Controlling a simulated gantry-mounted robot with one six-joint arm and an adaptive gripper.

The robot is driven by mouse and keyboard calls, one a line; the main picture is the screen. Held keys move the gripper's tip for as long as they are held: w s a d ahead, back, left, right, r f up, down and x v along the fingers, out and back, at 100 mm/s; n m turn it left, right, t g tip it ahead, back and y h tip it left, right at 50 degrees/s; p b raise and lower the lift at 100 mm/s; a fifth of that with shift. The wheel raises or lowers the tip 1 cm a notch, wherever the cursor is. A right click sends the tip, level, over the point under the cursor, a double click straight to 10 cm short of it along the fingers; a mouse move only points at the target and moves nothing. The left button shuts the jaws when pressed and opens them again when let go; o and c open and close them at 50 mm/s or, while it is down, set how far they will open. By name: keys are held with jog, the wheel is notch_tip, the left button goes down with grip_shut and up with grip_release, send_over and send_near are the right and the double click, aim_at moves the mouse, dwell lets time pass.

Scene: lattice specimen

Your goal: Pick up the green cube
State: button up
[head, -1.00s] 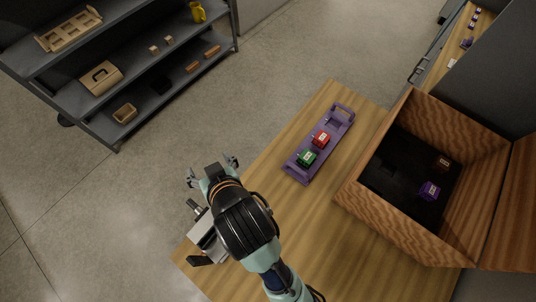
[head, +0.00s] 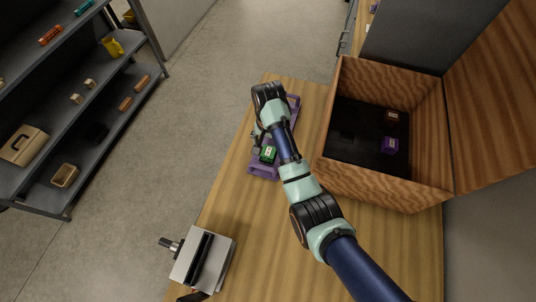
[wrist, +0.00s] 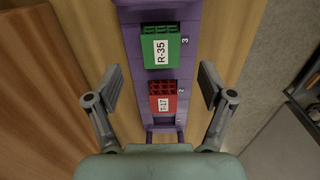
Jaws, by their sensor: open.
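The green cube (wrist: 160,47), a lattice block labelled R-35, sits in a slot of the purple tray (wrist: 189,60) in the wrist view, beside the number 3. It also shows in the head view (head: 268,154), next to my arm. The red cube (wrist: 163,97), labelled T-17, sits in the neighbouring slot by the number 2. My gripper (wrist: 155,82) is open and empty above the tray. Its fingers are spread to the left and right of the red cube, apart from it, with the green cube beyond the fingertips. In the head view my arm hides the red cube.
A wooden box (head: 335,120) with a dark floor stands right of the tray and holds a purple cube (head: 390,145) and a dark reddish cube (head: 392,115). A grey vise-like device (head: 203,262) sits at the table's front left. The tabletop (head: 240,205) between is clear.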

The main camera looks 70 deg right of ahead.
notch_tip(320, 180, down, 7)
jog(key=shift+f+b, duration=0.2)
jog(key=shift+b, duration=0.4)
jog(key=shift+r, duration=0.1)
jog(key=c, duration=1.2)
jog(key=shift+c, duration=0.2)
notch_tip(320, 180, up, 11)
jog(key=p, duration=0.3)
notch_tip(320, 180, up, 9)
jog(key=p, duration=0.8)
send_over(268, 152)
